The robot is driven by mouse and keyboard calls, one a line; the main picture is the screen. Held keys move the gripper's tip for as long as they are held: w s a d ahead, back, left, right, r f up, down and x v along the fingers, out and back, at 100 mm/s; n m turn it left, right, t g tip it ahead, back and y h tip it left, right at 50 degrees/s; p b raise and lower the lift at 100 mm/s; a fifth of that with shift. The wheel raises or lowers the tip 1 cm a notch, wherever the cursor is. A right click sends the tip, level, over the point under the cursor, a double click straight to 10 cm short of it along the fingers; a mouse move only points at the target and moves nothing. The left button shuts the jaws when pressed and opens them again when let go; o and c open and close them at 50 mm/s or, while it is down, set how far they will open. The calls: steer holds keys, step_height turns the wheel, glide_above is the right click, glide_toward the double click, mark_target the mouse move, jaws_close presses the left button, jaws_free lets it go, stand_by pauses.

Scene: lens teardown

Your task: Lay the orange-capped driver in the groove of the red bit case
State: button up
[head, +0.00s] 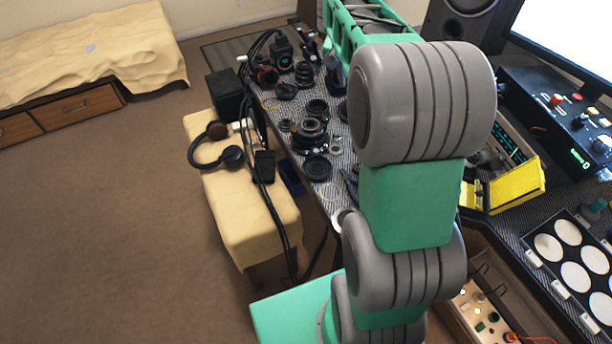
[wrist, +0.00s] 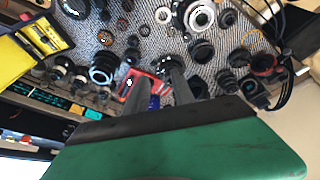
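My gripper (wrist: 155,82) shows in the wrist view with its two dark fingers spread apart over the cluttered bench. A red object (wrist: 160,88), which may be the red bit case, shows between and behind the fingers, partly covered by them. A small blue piece (wrist: 154,102) lies close by it. I cannot pick out the orange-capped driver in either view. In the head view my arm hides my gripper and the bench part beneath it.
Several lens parts (head: 312,128) crowd the grey patterned bench (head: 341,163). An open yellow case (head: 517,187) lies right of my arm, by the electronics and a tray of white discs (head: 568,232). Headphones (head: 230,156) rest on a cloth-covered stool (head: 252,212). The carpet at left is clear.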

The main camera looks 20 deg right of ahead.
steer(key=s+a+f+n+y, duration=0.1)
steer(key=s+a+f+n, duration=0.2)
steer(key=s+a, duration=0.7)
steer(key=s+a+f+n+y, duration=0.2)
steer(key=s+a+n, duration=0.3)
steer(key=s+a, duration=0.5)
steer(key=shift+s+a+f+n+t, duration=0.3)
steer(key=shift+a+f, duration=0.2)
steer(key=shift+f, duration=0.25)
steer(key=shift+r+p, duration=0.7)
steer(key=shift+r, duration=0.15)
